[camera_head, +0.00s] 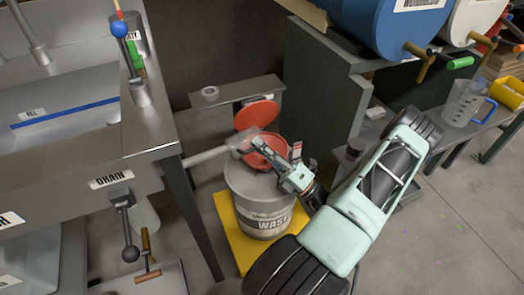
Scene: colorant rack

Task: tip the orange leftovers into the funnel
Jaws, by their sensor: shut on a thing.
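A red funnel (277,160) sits on top of the grey waste drum (258,205), with its round red lid (257,113) raised behind it. My gripper (256,149) reaches in from the right, over the funnel. It is shut on a small, pale, see-through vessel (243,138) that is above the funnel's left side and looks tilted. The gripper and vessel cover part of the funnel. I cannot make out any orange contents at this size, nor whether anything is flowing.
The drum stands on a yellow base (228,222). A grey pipe-like bar (204,156) lies close left of the funnel, beside the steel sink bench (150,130). A shelf with a clear jug (464,104) and a yellow bin (509,93) is at right. Floor at lower right is clear.

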